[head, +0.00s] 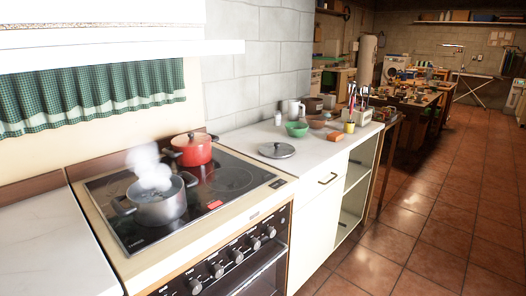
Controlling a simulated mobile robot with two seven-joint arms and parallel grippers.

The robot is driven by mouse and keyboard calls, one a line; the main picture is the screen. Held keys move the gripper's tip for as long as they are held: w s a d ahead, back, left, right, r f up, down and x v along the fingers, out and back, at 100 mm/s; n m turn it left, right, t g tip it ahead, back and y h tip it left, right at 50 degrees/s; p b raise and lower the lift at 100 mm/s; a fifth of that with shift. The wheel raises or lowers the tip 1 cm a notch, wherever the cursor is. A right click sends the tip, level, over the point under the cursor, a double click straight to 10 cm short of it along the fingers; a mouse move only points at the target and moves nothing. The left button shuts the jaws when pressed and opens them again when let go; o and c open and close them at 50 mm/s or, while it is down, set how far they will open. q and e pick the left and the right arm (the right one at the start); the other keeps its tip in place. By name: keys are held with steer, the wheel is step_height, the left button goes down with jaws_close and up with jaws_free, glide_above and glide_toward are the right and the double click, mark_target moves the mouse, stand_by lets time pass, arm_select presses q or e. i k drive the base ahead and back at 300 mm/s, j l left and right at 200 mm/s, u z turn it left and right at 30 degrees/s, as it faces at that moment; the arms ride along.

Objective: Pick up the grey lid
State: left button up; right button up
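The grey lid (277,150) lies flat on the white counter to the right of the stove, with a dark knob on top. A grey pot (159,205) stands uncovered on the front left of the black hob, with white steam rising over it. A red pot (193,149) with a red lid and dark knob stands at the back of the hob. Neither of my grippers is in view.
Behind the lid on the counter (310,165) are a green bowl (297,129), a brown bowl (317,121), a yellow cup (349,127) and a utensil holder. The tiled floor (400,235) at right is clear.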

mark_target(271, 150)
steer(key=i+l+u, duration=0.1)
steer(key=u, duration=0.25)
steer(key=l+u, duration=0.1)
steer(key=u, duration=0.25)
steer(key=i+l+u, duration=0.1)
steer(key=u, duration=0.25)
steer(key=l+u, duration=0.25)
steer(key=l, duration=0.2)
steer(key=i+l+u, duration=0.1)
steer(key=l+u, duration=0.2)
steer(key=l, duration=0.15)
steer(key=l+u, duration=0.25)
steer(key=l, duration=1.5)
steer(key=k+l+u, duration=0.15)
steer(key=l, duration=0.75)
